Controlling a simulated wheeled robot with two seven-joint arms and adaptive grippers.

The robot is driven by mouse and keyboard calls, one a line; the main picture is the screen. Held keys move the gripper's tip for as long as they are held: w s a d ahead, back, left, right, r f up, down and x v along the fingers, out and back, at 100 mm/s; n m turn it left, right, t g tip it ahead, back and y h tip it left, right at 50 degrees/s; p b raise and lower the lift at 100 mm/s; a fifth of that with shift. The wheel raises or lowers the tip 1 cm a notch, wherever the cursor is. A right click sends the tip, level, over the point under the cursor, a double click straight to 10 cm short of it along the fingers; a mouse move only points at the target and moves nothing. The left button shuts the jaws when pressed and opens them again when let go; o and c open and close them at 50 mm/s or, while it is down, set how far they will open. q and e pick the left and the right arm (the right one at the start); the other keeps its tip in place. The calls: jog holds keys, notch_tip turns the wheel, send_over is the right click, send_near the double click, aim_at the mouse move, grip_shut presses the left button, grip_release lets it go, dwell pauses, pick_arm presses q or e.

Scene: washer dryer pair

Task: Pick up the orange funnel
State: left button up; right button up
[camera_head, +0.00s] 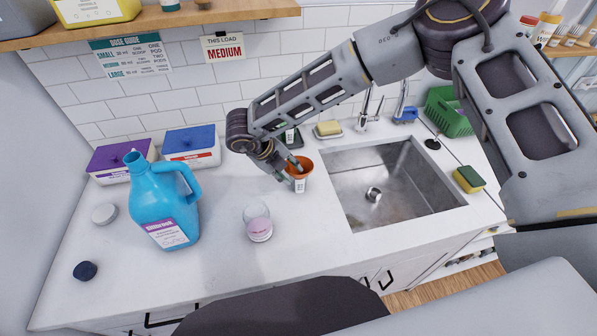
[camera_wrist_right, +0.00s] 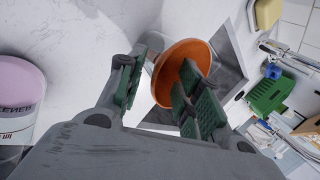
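My right gripper (camera_head: 287,172) reaches down at the funnel's left side. In the right wrist view the orange funnel (camera_wrist_right: 178,68) lies beyond and partly between the spread green-padded fingers of the right gripper (camera_wrist_right: 160,98). One finger overlaps the rim in the picture; a gap shows at the other. My left gripper is out of view.
The sink (camera_head: 385,185) is close on the right. The front counter is mostly clear.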

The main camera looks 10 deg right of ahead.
grip_shut()
jog(key=shift+r, duration=0.1)
notch_tip(320, 180, up, 10)
jog(key=b, duration=0.2)
dwell(0.8)
jog(key=shift+a, duration=0.1)
